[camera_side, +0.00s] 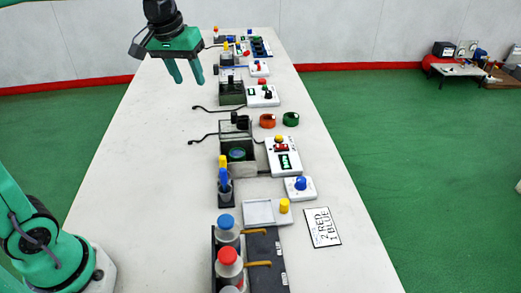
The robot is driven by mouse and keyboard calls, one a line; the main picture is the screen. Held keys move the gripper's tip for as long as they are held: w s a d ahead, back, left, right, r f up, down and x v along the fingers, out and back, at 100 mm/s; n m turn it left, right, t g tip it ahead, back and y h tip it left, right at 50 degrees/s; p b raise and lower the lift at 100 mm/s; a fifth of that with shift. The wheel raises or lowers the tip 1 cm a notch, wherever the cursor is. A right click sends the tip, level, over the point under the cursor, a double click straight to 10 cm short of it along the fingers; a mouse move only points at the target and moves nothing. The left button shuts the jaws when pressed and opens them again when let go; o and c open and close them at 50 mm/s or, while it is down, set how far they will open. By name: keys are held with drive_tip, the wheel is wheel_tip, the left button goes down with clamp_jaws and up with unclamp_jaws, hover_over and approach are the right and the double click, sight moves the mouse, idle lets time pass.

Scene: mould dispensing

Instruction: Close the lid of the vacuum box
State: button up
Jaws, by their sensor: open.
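A dark open-topped box (222,160) stands near the middle of the table with a round blue-green piece (237,154) inside. A lid (230,128) with a dark knob stands raised at its back edge. A second box (231,98) stands farther back; its lid's state is too small to tell. Nothing readable marks which is the vacuum box. My gripper (186,76) is open and empty, high to the left of both boxes and touching neither.
A white device with a display (284,158) stands right of the nearer box. Orange (267,121) and green (291,119) rings lie behind it. Capped bottles (229,264) fill a front rack. Black cables lie left of the boxes. The table's left side is clear.

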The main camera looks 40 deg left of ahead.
drive_tip(key=w+a+f+n+g, duration=0.25)
drive_tip(key=w+f, duration=0.25)
drive_tip(key=w, duration=0.7)
drive_tip(key=n, duration=0.2)
hover_over(234, 113)
drive_tip(key=f, duration=0.9)
drive_tip(key=shift+s+d, duration=0.15)
drive_tip(key=shift+s, duration=0.15)
drive_tip(key=shift+w+f+n+g, duration=0.25)
drive_tip(key=shift+w+f, duration=0.05)
drive_tip(key=shift+f, duration=0.1)
drive_tip(key=shift+f, duration=0.1)
drive_tip(key=shift+f, duration=3.8)
drive_tip(key=shift+c, duration=0.2)
clamp_jaws()
